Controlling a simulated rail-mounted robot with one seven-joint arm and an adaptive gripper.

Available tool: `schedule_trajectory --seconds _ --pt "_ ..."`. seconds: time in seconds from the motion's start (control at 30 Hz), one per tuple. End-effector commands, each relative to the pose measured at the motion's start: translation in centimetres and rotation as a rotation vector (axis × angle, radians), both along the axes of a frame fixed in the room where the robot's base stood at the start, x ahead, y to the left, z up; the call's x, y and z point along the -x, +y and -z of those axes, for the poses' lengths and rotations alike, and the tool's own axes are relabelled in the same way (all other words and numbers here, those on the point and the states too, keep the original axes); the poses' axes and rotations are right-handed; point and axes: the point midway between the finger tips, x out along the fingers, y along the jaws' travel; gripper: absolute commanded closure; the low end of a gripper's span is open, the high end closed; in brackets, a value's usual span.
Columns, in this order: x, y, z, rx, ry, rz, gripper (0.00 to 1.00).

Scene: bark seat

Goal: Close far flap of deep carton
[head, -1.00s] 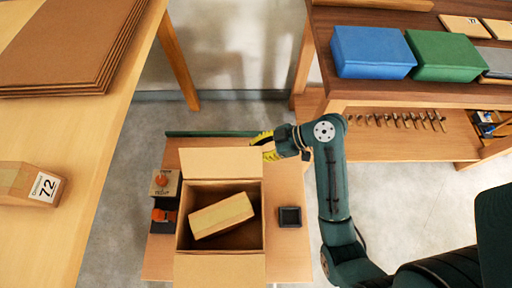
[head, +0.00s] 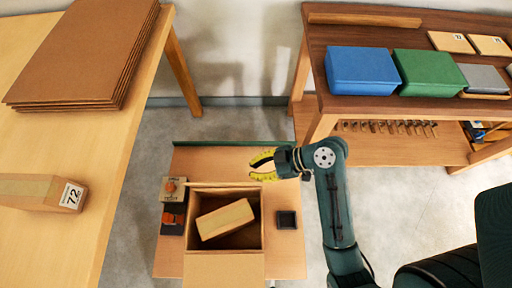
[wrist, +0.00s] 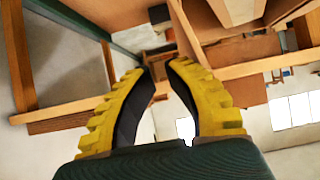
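The deep carton (head: 256,238) stands open on a low wooden bench, with a smaller taped box (head: 226,218) lying tilted inside. Its near flap (head: 224,266) is folded outward. At the far edge, the far flap (head: 224,185) shows only as a thin strip; I cannot tell its exact angle. My gripper (head: 262,166) is just beyond the carton's far right corner, fingers spread and pointing left, with nothing between them. In the wrist view my gripper (wrist: 160,72) also has a gap between its yellow fingers. Part of the carton (wrist: 245,50) shows at upper right there.
A small black tray (head: 287,219) sits right of the carton. Two small orange-topped items, one above the other (head: 173,189), sit to its left. A shelf table (head: 420,140) with blue and green boxes stands right. A large table (head: 60,140) is at left.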

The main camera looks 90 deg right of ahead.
Motion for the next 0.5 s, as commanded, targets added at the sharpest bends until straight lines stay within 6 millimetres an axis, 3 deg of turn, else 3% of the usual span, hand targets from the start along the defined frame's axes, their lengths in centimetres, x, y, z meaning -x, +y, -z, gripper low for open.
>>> schedule_trajectory --seconds 0.5 --pt "0.0 3.8 0.0 0.0 0.001 0.0 0.87"
